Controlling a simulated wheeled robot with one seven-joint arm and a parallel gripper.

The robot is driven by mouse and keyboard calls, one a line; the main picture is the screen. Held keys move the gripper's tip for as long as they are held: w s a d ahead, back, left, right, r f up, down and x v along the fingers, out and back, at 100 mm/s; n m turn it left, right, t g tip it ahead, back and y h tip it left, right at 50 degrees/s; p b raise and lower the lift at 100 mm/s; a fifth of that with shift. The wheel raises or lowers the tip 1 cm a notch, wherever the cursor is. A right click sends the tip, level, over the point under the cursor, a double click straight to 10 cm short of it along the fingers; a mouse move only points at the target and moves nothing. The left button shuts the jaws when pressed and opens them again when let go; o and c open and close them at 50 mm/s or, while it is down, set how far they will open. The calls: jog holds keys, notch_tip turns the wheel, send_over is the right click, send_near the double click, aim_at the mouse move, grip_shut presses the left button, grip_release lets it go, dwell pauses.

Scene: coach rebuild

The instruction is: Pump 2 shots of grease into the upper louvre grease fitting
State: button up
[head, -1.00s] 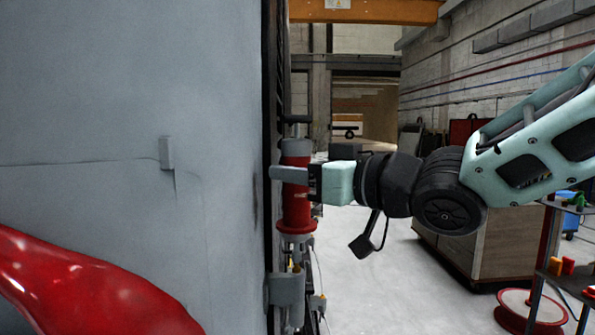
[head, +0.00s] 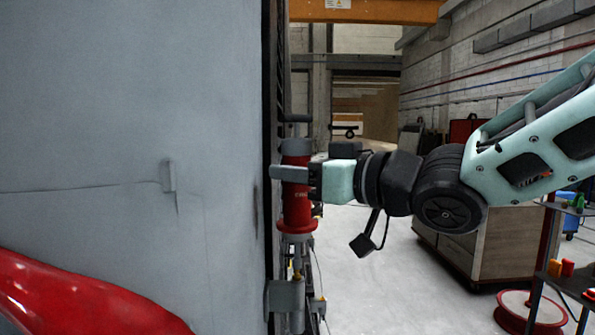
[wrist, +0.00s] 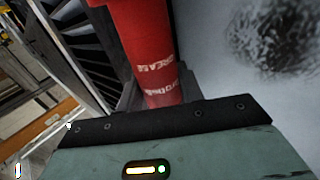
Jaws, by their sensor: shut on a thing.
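A red grease gun (head: 297,205) stands upright beside the edge of the large grey panel in the head view. My gripper (head: 291,174) is shut around its red barrel, from the right side. In the wrist view the red barrel (wrist: 146,45) with white lettering rises in front of my gripper (wrist: 150,103). Black louvre slats (wrist: 83,50) show to the left of the barrel. The grease fitting itself cannot be made out. Below the barrel, a thin metal part (head: 297,262) runs down toward a grey bracket (head: 284,296).
The grey coach panel (head: 130,120) fills the left side, with a red curved shape (head: 70,295) at lower left. A cart (head: 485,240), a red reel (head: 530,308) and a shelf with small items (head: 570,280) stand at right. Open floor lies between.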

aim_at(299, 139)
jog(key=shift+r, duration=0.3)
jog(key=shift+r+p, duration=2.15)
jog(key=shift+r, duration=0.3)
jog(key=shift+d, duration=0.1)
jog(key=d+p, duration=0.2)
jog(key=d, duration=0.6)
jog(key=shift+s+p, duration=0.15)
jog(key=shift+p, duration=0.15)
